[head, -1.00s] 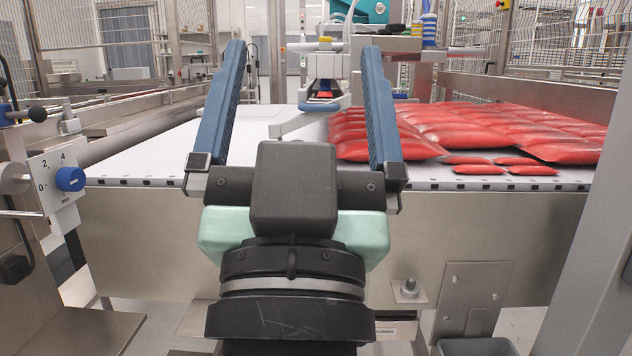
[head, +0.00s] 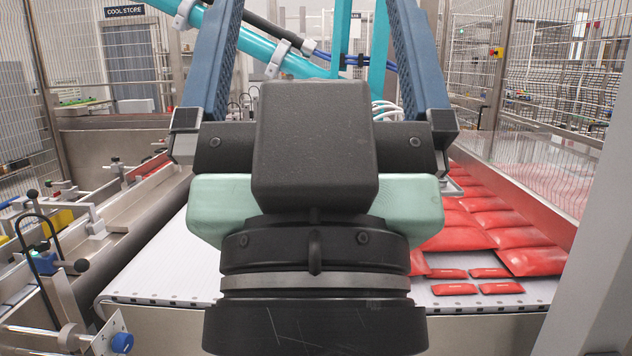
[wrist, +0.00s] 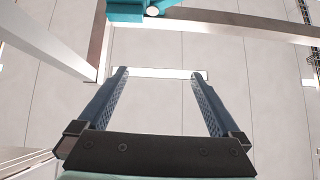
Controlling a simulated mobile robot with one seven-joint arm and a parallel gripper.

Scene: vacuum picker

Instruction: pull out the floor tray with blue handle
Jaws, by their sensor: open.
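I do not see the floor tray or its blue handle in either view. My gripper (head: 312,12) fills the middle of the head view, with its two blue ribbed fingers pointing up and spread apart. Their tips are cut off by the top edge there. The floor below the conveyor is out of view.
A white conveyor belt (head: 165,265) lies behind my gripper, with red pouches (head: 490,235) on its right. A blue knob (head: 122,343) is at lower left. A teal picker arm (head: 265,65) hangs above. Mesh fences stand on both sides. A grey post (head: 575,290) is close at right.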

